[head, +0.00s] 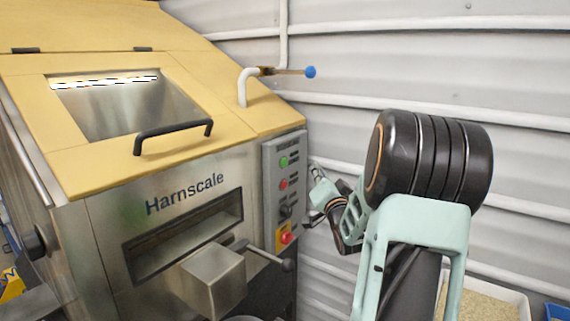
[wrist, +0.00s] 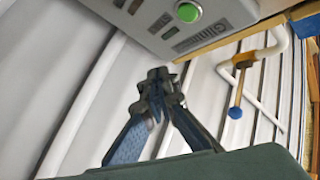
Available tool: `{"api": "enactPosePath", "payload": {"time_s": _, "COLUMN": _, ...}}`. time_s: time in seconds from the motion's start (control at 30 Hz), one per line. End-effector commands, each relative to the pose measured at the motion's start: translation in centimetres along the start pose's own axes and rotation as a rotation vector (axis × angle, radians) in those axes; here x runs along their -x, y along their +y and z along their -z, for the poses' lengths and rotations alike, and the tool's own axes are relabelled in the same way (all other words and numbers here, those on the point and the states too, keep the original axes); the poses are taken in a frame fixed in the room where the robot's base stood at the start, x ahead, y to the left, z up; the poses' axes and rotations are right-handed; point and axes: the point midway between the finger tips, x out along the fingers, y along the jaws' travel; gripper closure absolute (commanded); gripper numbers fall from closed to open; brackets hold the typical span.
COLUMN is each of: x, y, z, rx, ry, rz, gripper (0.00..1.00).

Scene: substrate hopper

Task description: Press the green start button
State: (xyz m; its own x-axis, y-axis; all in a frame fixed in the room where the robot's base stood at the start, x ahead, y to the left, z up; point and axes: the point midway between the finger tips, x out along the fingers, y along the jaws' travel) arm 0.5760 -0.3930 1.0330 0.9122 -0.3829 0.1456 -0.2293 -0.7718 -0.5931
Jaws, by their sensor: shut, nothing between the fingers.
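The green start button (head: 283,161) sits at the top of the grey control panel (head: 270,190) on the right side of the hopper's front. It also shows in the wrist view as a round green button (wrist: 188,12) at the top edge. My gripper (head: 315,170) is just right of the panel in the head view, apart from the button as far as I can tell. In the wrist view my gripper (wrist: 160,75) has its fingertips together, below the button in the picture, over the wall behind. Nothing is between the fingers.
A pipe with a blue-tipped valve lever (head: 310,72) rises above the panel. A corrugated wall (head: 430,60) stands behind.

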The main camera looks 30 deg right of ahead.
Motion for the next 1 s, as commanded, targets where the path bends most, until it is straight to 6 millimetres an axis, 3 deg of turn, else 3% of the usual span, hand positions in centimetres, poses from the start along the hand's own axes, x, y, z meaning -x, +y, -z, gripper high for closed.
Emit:
{"api": "enactPosePath", "payload": {"time_s": 0.5, "x": -4.6, "y": -3.3, "z": -3.6, "rx": 0.0, "ry": -0.002, "rz": 0.001, "gripper": 1.0}}
{"api": "enactPosePath", "payload": {"time_s": 1.0, "x": -5.2, "y": -3.8, "z": -3.9, "rx": -0.001, "ry": -0.001, "rz": -0.001, "gripper": 1.0}}
